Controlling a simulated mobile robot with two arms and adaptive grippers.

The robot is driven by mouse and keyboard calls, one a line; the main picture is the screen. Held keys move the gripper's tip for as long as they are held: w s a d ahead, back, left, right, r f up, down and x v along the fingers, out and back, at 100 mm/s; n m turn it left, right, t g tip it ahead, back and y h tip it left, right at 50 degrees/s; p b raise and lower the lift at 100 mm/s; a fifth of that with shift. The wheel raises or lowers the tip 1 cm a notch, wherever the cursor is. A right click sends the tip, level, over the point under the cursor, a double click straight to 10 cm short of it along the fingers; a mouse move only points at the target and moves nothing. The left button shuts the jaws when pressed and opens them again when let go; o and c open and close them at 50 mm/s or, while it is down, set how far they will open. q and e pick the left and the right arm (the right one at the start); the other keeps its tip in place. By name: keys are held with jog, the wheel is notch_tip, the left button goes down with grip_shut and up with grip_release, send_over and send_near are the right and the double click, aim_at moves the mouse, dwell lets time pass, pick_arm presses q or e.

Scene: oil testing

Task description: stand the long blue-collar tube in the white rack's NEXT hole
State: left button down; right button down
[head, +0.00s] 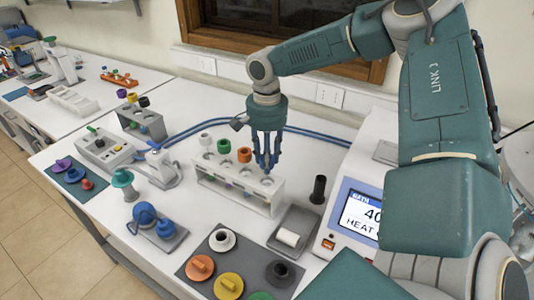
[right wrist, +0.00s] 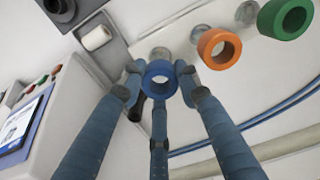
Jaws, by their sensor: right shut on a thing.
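My right gripper (head: 266,160) hangs over the right end of the white rack (head: 240,187). Its three blue fingers are shut on the long blue-collar tube, whose blue collar (right wrist: 148,88) sits between the fingertips in the right wrist view. The tube looks upright, but its lower part is mostly hidden, so I cannot tell how deep it stands in a hole. An orange-collar tube (head: 244,155), a green-collar tube (head: 224,146) and a white-collar tube (head: 205,139) stand in a row in the rack, to the left of the gripper. My left gripper is not in view.
A grey tray with a white cylinder (head: 288,237) and a black upright piece (head: 318,189) stand right of the rack, near the heating bath's screen (head: 360,213). A dark mat (head: 186,272) with coloured pieces lies in front. Blue hoses (head: 310,134) run behind.

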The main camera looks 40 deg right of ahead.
jog(key=shift+f, duration=0.4)
jog(key=c, duration=1.2)
grip_release()
notch_tip(320, 180, up, 12)
jog(key=shift+f, duration=0.1)
